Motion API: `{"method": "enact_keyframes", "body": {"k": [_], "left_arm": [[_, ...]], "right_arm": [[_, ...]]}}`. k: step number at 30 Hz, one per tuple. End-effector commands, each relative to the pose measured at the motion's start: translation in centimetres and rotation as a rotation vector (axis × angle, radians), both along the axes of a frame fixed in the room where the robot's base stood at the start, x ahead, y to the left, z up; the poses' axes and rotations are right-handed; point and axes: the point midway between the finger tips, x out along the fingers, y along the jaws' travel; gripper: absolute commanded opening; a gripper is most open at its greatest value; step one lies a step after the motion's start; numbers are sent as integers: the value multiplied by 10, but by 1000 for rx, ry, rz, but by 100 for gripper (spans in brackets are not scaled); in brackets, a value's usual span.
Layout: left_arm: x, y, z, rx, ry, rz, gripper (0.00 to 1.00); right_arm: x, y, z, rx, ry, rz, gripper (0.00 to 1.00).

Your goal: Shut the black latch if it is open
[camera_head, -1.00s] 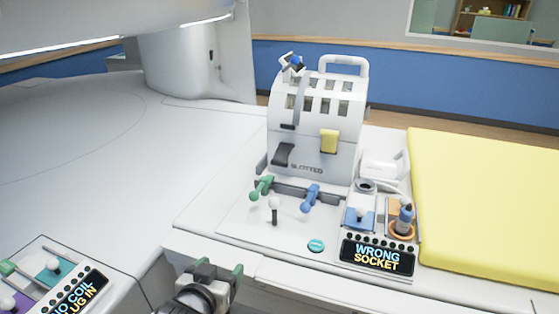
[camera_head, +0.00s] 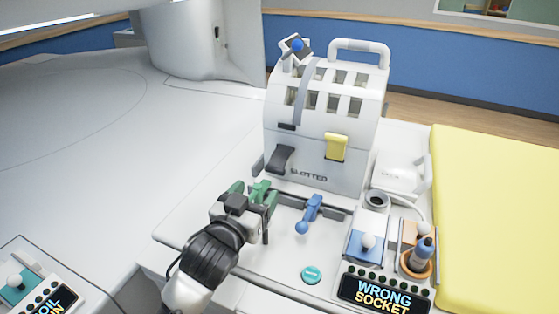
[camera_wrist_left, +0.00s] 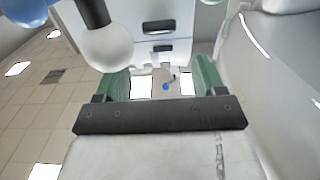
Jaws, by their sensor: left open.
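The black latch (camera_head: 280,158) is on the lower left front of the white slotted box (camera_head: 312,178). Its lower end seems to stick out from the box face, tilted toward the left. My left gripper (camera_head: 252,192) is open, just below and in front of the black latch and apart from it. In the left wrist view its green fingers (camera_wrist_left: 163,80) stand wide apart with nothing held between them. The box front (camera_wrist_left: 175,50) shows beyond them. The black latch cannot be made out for sure in the left wrist view. My right gripper is not in view.
A yellow latch (camera_head: 335,147) lies flat on the box. A white knob (camera_wrist_left: 107,48) is near the left finger. A panel (camera_head: 378,292) reads "WRONG SOCKET".

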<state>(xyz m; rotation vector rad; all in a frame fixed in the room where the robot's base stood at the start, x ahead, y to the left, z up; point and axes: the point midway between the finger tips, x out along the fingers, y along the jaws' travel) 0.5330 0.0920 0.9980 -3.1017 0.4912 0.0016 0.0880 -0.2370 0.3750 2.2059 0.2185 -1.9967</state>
Motion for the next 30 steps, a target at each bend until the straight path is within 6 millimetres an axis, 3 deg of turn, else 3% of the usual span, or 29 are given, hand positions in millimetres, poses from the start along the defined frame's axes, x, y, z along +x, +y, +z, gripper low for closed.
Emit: {"method": "enact_keyframes", "body": {"k": [9,16,21,30], "left_arm": [[51,-17,2,0,0,0,70],[85,-28,0,-2,2,-1,70],[97,-32,0,0,1,-1,70],[99,-33,0,-1,1,-1,70]], "right_arm": [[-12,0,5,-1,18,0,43],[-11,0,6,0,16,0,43],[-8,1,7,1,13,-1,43],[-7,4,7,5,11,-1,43]]}}
